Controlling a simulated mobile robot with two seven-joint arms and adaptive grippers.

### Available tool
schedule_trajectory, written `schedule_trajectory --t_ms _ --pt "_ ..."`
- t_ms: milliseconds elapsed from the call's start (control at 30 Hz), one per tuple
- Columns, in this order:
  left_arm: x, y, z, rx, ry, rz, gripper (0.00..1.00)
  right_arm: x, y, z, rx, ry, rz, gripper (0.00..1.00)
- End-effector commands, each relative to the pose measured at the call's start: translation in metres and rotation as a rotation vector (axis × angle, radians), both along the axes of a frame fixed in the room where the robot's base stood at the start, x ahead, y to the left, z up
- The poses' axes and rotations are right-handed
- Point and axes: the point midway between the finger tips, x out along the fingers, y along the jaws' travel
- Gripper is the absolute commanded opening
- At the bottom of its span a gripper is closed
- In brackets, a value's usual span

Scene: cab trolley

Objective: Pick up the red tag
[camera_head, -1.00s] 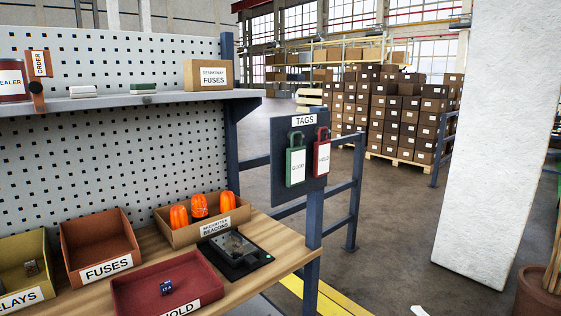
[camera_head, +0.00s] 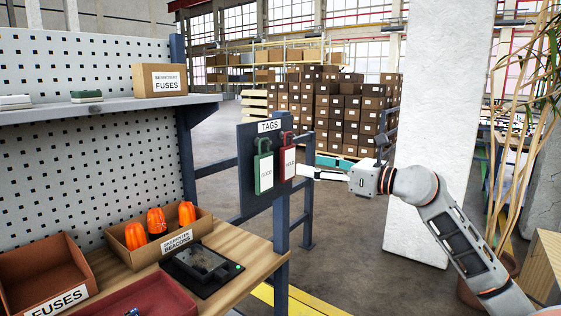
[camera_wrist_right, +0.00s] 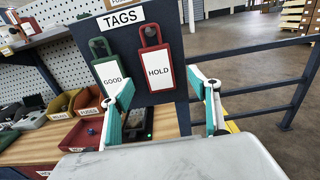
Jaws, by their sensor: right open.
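The red tag (camera_head: 287,158), with a white HOLD label, hangs on the dark TAGS board (camera_head: 253,205), right of the green GOOD tag (camera_head: 263,170). In the right wrist view the red tag (camera_wrist_right: 156,62) hangs upright ahead, between and beyond the fingertips. My right gripper (camera_head: 313,168) comes in from the right, with its tips close to the red tag. In the right wrist view my right gripper (camera_wrist_right: 162,90) is open and empty, its left finger overlapping the lower part of the green tag (camera_wrist_right: 108,72). I cannot tell whether it touches anything. My left gripper is out of view.
A blue rail (camera_head: 308,190) stands beside the board. The wooden bench (camera_head: 235,262) holds an orange-beacon box (camera_head: 125,252), a black device (camera_head: 201,268), a fuses bin (camera_head: 40,265) and a red tray (camera_head: 150,295). A white pillar (camera_head: 440,100) stands behind my right arm.

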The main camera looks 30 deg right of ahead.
Motion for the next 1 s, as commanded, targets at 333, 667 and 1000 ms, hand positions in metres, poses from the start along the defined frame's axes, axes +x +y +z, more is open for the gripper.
schedule_trajectory --t_ms 333,667,1000 --pt "0.003 -0.001 0.023 -0.001 -0.01 0.0 0.21 0.036 0.02 0.009 0.004 -0.004 0.003 0.61" --pt "0.004 -0.001 0.027 -0.001 -0.012 0.001 0.21 0.056 0.028 0.004 0.001 -0.001 0.001 0.61" --pt "0.003 0.0 0.024 0.0 -0.006 0.0 0.21 0.055 0.027 0.004 0.002 0.0 0.002 0.2"
